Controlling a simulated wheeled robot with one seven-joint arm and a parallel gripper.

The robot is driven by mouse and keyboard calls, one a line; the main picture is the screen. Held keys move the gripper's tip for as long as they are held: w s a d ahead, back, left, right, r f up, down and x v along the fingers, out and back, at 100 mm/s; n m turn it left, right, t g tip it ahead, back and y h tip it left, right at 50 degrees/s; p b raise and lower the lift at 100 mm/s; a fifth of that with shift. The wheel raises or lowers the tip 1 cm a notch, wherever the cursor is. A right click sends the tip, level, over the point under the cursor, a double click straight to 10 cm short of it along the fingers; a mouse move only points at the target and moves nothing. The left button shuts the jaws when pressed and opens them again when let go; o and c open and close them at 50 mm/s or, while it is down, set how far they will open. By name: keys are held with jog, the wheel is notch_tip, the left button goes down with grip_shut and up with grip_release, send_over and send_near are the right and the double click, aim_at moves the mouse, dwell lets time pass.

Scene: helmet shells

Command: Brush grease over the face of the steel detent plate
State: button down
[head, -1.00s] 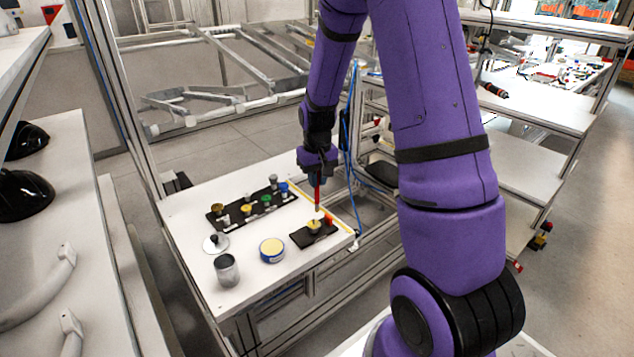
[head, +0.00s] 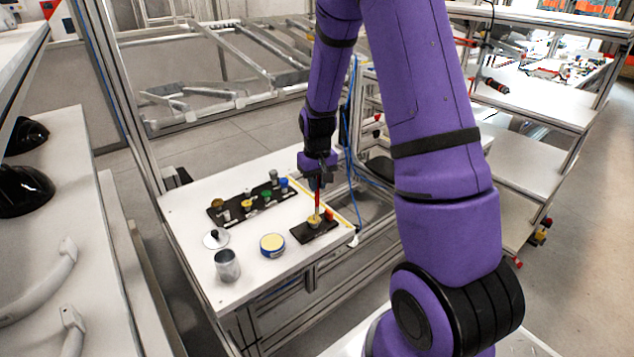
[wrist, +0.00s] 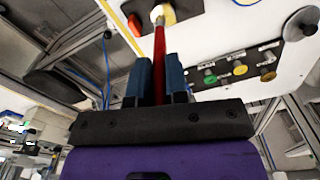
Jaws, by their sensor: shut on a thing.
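My gripper (head: 317,182) is shut on the red handle of a brush (head: 317,199), which points down. The wrist view shows the red handle (wrist: 160,45) between the blue fingers. The brush's tip is at a yellowish round piece (head: 313,223) on a small black board (head: 304,235); the same piece (wrist: 168,15) shows at the top of the wrist view. This piece seems to be the detent plate; the tip partly covers it, and I cannot tell how much grease is on its face. A blue tin (head: 272,245) with a pale yellow filling stands open to the left.
A long black board (head: 228,216) with several coloured knobs lies behind on the white table (head: 190,215). A pale lid (head: 216,239) with a dark knob and a metal cup (head: 227,266) stand at left. An orange-red piece (head: 329,214) sits close beside the brush.

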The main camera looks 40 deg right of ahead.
jog(key=shift+f, duration=1.55)
dwell(0.4)
jog(key=shift+w+d+r, duration=0.1)
jog(key=shift+d, duration=0.25)
jog(key=shift+w+d, duration=0.2)
jog(key=shift+w, duration=0.2)
jog(key=shift+w+d, duration=0.1)
jog(key=shift+w, duration=0.1)
jog(key=shift+w+a, duration=0.2)
jog(key=shift+w, duration=0.25)
dwell(0.3)
jog(key=shift+w+a, duration=0.15)
jog(key=shift+a, duration=0.05)
jog(key=shift+a, duration=0.35)
